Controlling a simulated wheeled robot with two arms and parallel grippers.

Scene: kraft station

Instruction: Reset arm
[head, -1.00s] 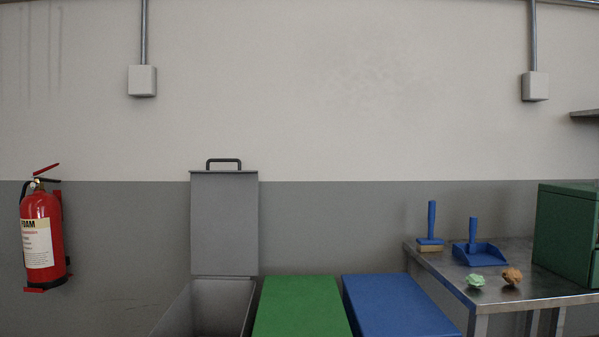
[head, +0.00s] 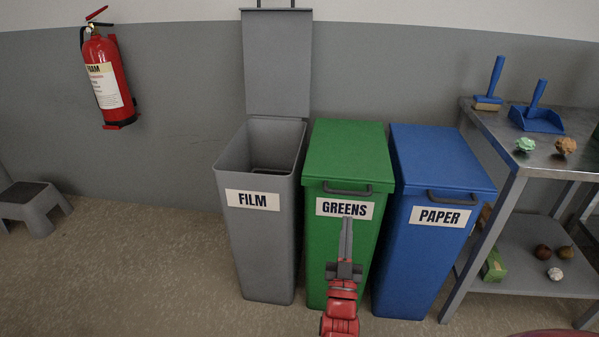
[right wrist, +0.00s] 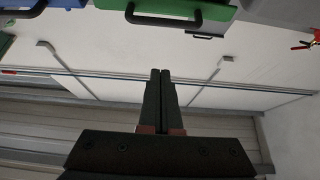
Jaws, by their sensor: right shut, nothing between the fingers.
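My right gripper (head: 346,226) is in the head view, in front of the green bin marked GREENS (head: 346,152), pointing up. Its fingers are together with nothing between them. In the right wrist view, the right gripper's two dark fingers (right wrist: 161,74) lie side by side, closed and empty. The gripper overlaps the green bin's front below its label; I cannot tell the exact gap. My left gripper is not in view.
The grey FILM bin (head: 262,245) stands with its lid (head: 277,65) up. The blue PAPER bin (head: 425,250) is closed. A metal table (head: 500,140) holds a brush (head: 492,80) and dustpan (head: 537,115). A fire extinguisher (head: 106,80) hangs left; a grey step stool (head: 28,203) stands below.

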